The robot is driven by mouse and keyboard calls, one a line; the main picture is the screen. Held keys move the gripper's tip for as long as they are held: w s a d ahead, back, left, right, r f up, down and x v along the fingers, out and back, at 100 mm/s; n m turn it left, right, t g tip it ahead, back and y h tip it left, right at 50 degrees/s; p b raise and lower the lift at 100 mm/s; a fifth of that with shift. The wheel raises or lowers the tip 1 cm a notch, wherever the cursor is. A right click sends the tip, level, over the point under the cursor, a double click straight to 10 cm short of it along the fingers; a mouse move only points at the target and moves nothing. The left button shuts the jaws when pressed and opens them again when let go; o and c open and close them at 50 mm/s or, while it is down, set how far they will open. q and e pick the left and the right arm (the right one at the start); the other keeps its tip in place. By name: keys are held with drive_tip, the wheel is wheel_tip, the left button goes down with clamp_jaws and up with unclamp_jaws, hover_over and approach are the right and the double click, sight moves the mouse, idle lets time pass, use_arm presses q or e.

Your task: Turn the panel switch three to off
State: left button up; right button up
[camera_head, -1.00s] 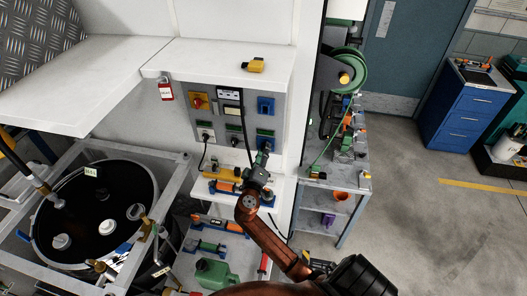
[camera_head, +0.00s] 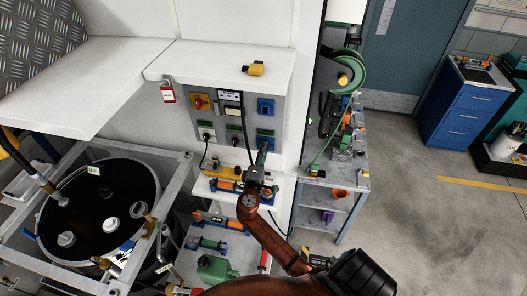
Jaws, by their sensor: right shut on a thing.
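The grey switch panel (camera_head: 226,119) is on the white wall under the white shelf. The left switch (camera_head: 206,137) and middle switch (camera_head: 234,140) are visible. My right gripper (camera_head: 262,156) is at the lower right switch, directly below its green label (camera_head: 265,133). It is shut at that switch and covers it, so the switch position is hidden. My left gripper is not in view.
A red lockout tag (camera_head: 167,92) hangs from the shelf edge (camera_head: 218,60), with a yellow object (camera_head: 253,68) on top. Tools lie on a small ledge below the panel. A large dark tank (camera_head: 97,210) stands in a metal frame at left. Open floor lies at right.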

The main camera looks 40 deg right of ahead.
idle(0.3)
drive_tip(key=o, duration=1.2)
drive_tip(key=shift+c, duration=0.2)
drive_tip(key=v, duration=1.2)
drive_tip(key=shift+a, duration=0.1)
